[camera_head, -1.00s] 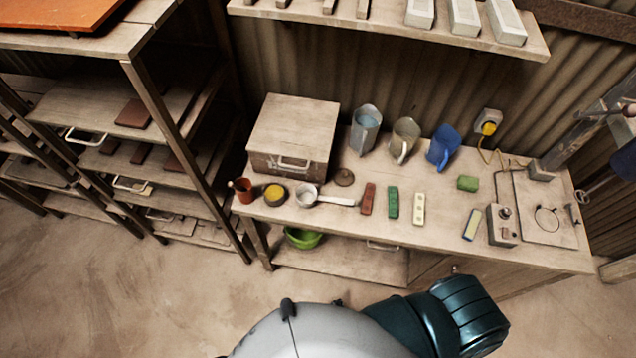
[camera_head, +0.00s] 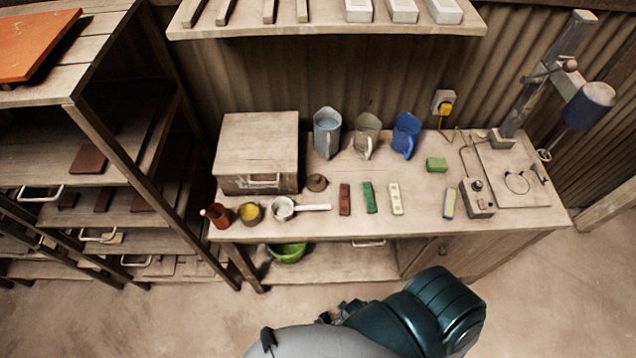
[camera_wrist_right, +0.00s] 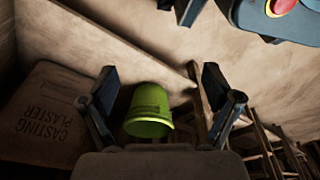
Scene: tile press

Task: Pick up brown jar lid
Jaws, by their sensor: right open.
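The brown jar lid (camera_head: 317,183) is small and round with a knob. It lies on the workbench in the head view, just right of the wooden box's front corner and behind the pan's handle. In the right wrist view my right gripper (camera_wrist_right: 160,98) is open, with its two dark fingers spread wide. Nothing is held between them; a green bucket shows in the gap behind. The lid does not show in that view. In the head view my arm fills the bottom centre, well in front of the bench, and mostly hides the gripper. My left gripper is not in view.
A plaster bag (camera_wrist_right: 45,115) shows in the wrist view.

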